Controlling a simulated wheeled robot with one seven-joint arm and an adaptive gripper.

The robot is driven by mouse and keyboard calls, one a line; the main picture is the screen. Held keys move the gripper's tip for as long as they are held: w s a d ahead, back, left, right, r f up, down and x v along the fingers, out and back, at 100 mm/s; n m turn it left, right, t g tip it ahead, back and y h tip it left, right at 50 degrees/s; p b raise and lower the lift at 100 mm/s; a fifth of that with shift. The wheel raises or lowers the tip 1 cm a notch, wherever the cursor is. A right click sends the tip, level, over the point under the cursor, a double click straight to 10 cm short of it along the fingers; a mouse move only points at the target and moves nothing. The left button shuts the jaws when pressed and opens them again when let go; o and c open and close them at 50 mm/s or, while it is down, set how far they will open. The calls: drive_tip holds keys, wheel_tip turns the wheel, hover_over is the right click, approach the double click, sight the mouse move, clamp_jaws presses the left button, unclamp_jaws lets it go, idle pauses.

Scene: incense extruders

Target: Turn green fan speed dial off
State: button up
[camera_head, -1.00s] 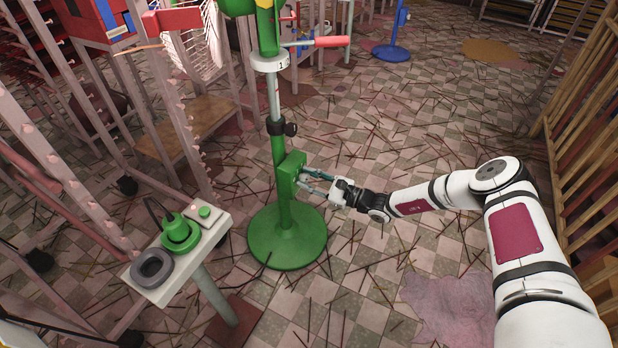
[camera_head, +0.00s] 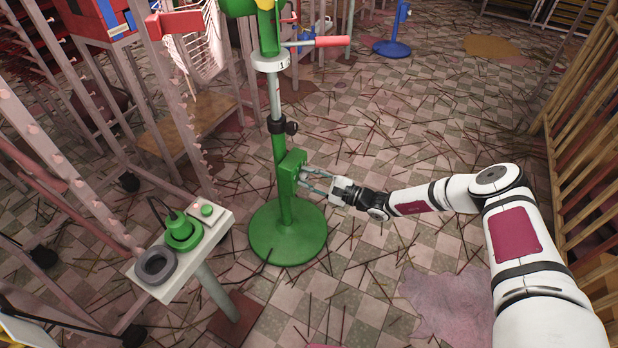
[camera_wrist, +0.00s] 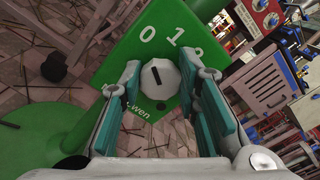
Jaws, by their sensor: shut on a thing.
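The green fan stands on a round green base (camera_head: 288,240), with a green control box (camera_head: 291,172) on its pole. In the wrist view the box's green face (camera_wrist: 115,68) shows white numerals 0, 1 and a partly hidden one. Its white speed dial (camera_wrist: 160,77) carries a dark line that tilts slightly up-left, roughly toward the 0; the exact setting is hard to tell. My gripper (camera_head: 303,176) reaches the box from the right. In the wrist view its teal-padded fingers (camera_wrist: 160,85) lie on either side of the dial, shut on it.
A small white-topped stand (camera_head: 218,232) at left holds a green device (camera_head: 183,232) and a grey ring (camera_head: 156,265). Thin sticks litter the tiled floor. A red-handled lever (camera_head: 333,41) juts above the box. Wooden racks (camera_head: 585,150) line the right; open floor lies behind my arm.

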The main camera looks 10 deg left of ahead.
drive_tip(key=o, duration=1.2)
drive_tip(key=shift+c, duration=0.2)
drive_tip(key=shift+s+d, duration=0.15)
drive_tip(key=shift+d, duration=0.35)
drive_tip(key=v, duration=1.1)
